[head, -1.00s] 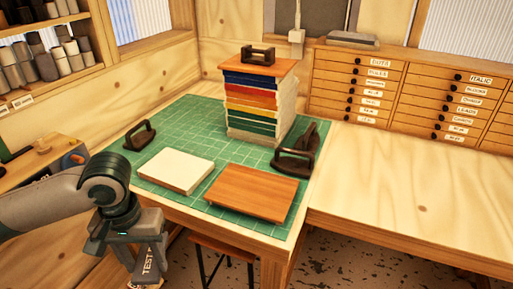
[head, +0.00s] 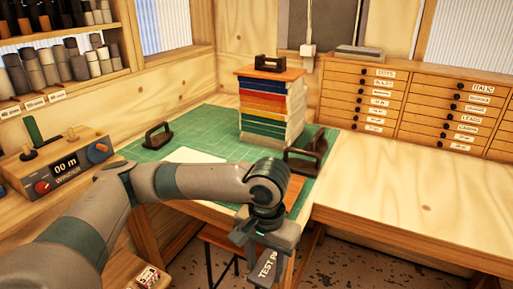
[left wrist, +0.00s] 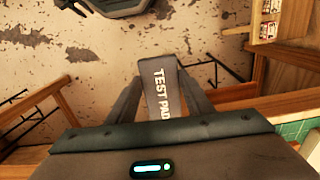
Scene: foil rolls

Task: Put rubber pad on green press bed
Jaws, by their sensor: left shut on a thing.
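My left gripper (head: 268,256) is shut on a grey slab marked TEST PAD, which is the rubber pad (head: 268,268). The left wrist view shows the pad (left wrist: 160,88) upright between the two fingers, with bare floor below it. The green press bed (head: 208,120) is a gridded green surface on the wooden table. In the head view the gripper and pad hang in front of the table's near edge, apart from the bed. A corner of green (left wrist: 296,130) shows at the right in the left wrist view. My right gripper is not in view.
A bare wooden counter (head: 410,200) extends right.

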